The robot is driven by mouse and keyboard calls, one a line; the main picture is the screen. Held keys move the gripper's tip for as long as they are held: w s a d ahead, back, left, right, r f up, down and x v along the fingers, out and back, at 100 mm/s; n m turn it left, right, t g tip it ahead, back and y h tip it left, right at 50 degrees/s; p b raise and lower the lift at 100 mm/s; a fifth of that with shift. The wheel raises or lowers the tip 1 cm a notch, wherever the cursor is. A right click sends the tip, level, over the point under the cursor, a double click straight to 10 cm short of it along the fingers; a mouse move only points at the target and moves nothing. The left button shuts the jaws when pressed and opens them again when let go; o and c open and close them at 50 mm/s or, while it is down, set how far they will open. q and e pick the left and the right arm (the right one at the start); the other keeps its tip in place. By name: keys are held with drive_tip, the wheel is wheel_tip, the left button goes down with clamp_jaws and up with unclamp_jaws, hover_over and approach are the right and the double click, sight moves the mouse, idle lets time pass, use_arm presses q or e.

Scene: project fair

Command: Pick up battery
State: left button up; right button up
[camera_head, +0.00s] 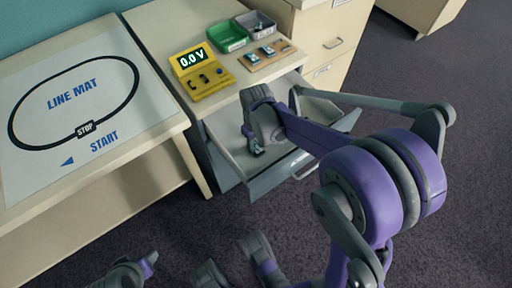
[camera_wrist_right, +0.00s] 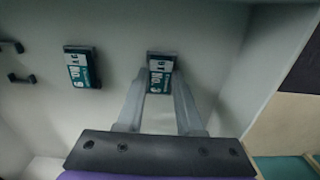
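A battery (camera_wrist_right: 161,72), a small dark block with a teal and white label, shows in the right wrist view between the tips of my right gripper (camera_wrist_right: 161,78). One finger is on each side of it, with little or no gap. I cannot tell whether they press on it. A second, similar battery (camera_wrist_right: 82,68) lies to the left, apart from the fingers. In the head view my right gripper (camera_head: 256,146) reaches down into an open grey drawer (camera_head: 232,172), and a small dark and teal item shows at its tips.
Two small dark U-shaped pieces (camera_wrist_right: 16,62) lie at the drawer's left in the wrist view. The desktop above holds a yellow meter (camera_head: 205,75), a green bin (camera_head: 228,36), a grey bin (camera_head: 256,24) and a board (camera_head: 266,55). A line mat (camera_head: 40,145) covers the left table.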

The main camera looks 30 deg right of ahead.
clamp_jaws()
